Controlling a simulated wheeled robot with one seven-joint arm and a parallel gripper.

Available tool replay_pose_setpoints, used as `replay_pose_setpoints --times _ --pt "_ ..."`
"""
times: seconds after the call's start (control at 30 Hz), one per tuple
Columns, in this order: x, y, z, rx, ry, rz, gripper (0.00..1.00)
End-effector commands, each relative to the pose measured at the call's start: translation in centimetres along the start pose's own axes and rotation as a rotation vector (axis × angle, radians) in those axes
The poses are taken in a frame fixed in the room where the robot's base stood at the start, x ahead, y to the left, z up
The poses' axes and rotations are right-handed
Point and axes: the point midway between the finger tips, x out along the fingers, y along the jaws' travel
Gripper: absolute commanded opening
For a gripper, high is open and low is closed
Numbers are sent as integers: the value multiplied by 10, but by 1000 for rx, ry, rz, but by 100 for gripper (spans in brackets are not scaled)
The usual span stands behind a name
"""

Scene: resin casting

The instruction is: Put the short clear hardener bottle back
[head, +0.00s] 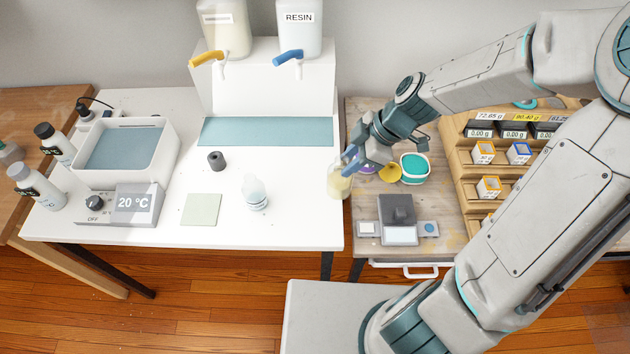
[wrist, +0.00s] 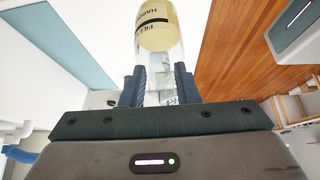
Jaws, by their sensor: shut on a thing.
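My gripper (head: 350,165) is shut on a short clear bottle (head: 339,183) with pale yellow contents. In the wrist view the bottle (wrist: 160,35) is between the two fingers (wrist: 160,88), and a dark band and partly readable lettering, "HARD" and "FILL", show on it. The fingers grip its clear narrower end. In the head view the bottle is at the right edge of the white table, by the gap to the wooden bench. I cannot tell whether it touches a surface.
A second clear bottle (head: 254,194) stands on the white table (head: 290,225), right of a pale green square mat (head: 201,209). A dark grey cylinder (head: 216,161) stands behind. On the wooden bench are a teal-rimmed cup (head: 414,168) and a scale (head: 398,215). The front middle of the white table is clear.

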Motion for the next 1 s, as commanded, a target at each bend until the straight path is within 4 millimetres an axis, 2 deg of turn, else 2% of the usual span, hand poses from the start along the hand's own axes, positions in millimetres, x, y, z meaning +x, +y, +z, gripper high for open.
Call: replay_pose_setpoints --times 0.03,0.4,0.6,0.77,1.0 --pt "10 0 -5 -3 2 -4 0" --pt "57 9 -31 -4 0 -3 0" --pt "73 12 -40 -1 0 -1 0" --pt "78 13 -40 1 0 -1 0" --pt "102 13 -27 2 1 -3 0"
